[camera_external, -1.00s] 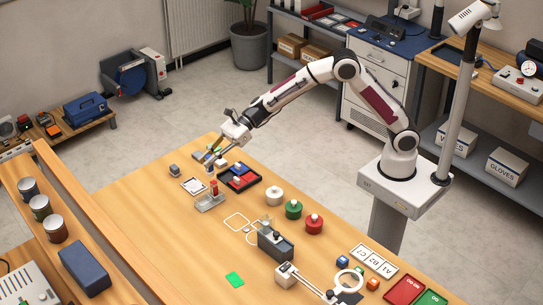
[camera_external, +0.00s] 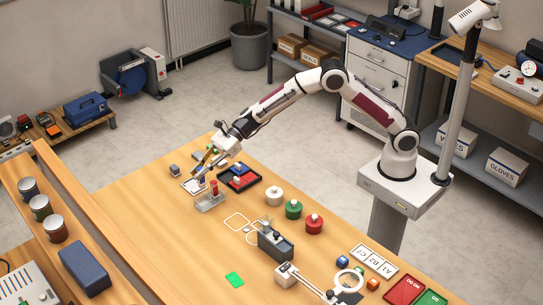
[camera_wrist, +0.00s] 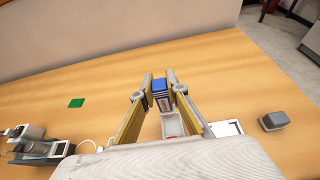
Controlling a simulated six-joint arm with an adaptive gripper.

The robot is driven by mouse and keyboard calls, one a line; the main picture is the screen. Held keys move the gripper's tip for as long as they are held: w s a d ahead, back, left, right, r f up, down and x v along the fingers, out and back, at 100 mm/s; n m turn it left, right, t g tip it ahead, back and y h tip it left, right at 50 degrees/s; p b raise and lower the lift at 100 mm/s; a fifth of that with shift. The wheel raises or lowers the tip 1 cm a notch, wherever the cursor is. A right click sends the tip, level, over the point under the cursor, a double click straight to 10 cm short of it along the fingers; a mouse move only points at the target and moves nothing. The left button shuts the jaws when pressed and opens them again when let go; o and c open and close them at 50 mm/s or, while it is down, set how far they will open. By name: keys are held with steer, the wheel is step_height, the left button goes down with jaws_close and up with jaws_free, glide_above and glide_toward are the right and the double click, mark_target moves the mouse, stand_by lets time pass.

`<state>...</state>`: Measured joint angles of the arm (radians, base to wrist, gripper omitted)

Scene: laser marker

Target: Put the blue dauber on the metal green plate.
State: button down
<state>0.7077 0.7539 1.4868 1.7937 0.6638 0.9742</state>
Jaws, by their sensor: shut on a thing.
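The blue dauber (camera_wrist: 161,86) shows between my fingertips in the wrist view, with a blue top and a paler, striped side. My gripper (camera_wrist: 160,80) is shut on it. In the external view my gripper (camera_external: 203,172) is low over the far left part of the table, near a white card. The dauber is small and partly hidden by the fingers there. The metal green plate (camera_external: 234,280) lies flat and bare near the table's front edge, well away from my gripper. It also shows at left in the wrist view (camera_wrist: 76,103).
A grey holder with a red-topped piece (camera_external: 211,198) stands close to my gripper. A dark tray (camera_external: 250,187) with red and blue pieces lies to its right. White, green and red round pots and a dark grey device (camera_external: 275,246) stand farther right. Table around the plate is clear.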

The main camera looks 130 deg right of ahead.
mark_target(201, 181)
steer(key=shift+f, duration=2.3)
steer(key=shift+f, duration=2.25)
steer(key=shift+f, duration=0.2)
steer(key=c, duration=2)
jaws_free()
steer(key=shift+s, duration=0.1)
steer(key=shift+v, duration=3.85)
steer(key=shift+a+f, duration=0.1)
steer(key=shift+a, duration=0.05)
